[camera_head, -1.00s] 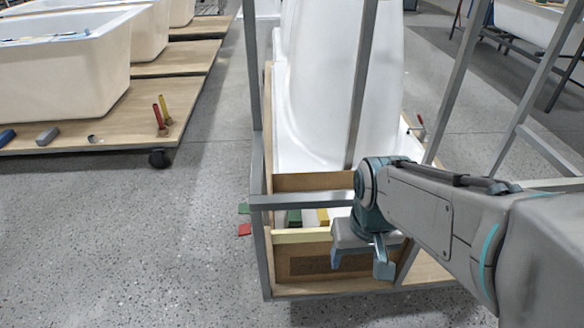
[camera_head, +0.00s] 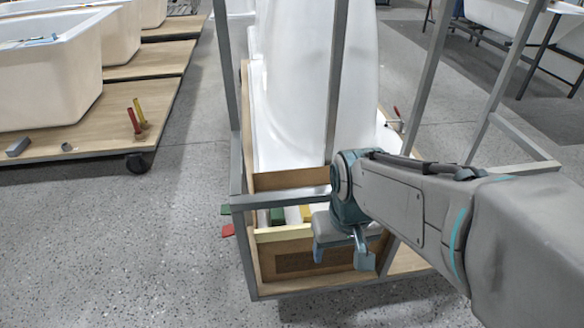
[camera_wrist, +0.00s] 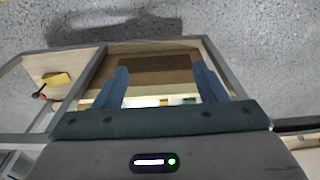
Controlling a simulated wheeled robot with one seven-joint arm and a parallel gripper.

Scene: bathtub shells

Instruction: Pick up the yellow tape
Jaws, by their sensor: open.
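My gripper (camera_head: 342,252) hangs open and empty in front of the wooden box under the tub frame. In the wrist view its two blue fingers (camera_wrist: 160,78) are spread over the box's brown front panel. A yellow piece (camera_head: 305,213) lies inside the box beside a green block (camera_head: 277,216), just behind and left of my gripper. Another yellow block (camera_wrist: 57,79) lies on bare wood at the left of the wrist view, outside the fingers; the arm seems to hide it in the head view. I cannot tell which yellow thing is the tape.
Grey metal frame bars (camera_head: 335,90) surround the white tub (camera_head: 300,90) and cross above the box (camera_head: 290,178). A red piece (camera_head: 228,230) sticks out at the left. A wheeled pallet (camera_head: 90,145) with tubs stands further left. Grey floor (camera_head: 120,250) between is clear.

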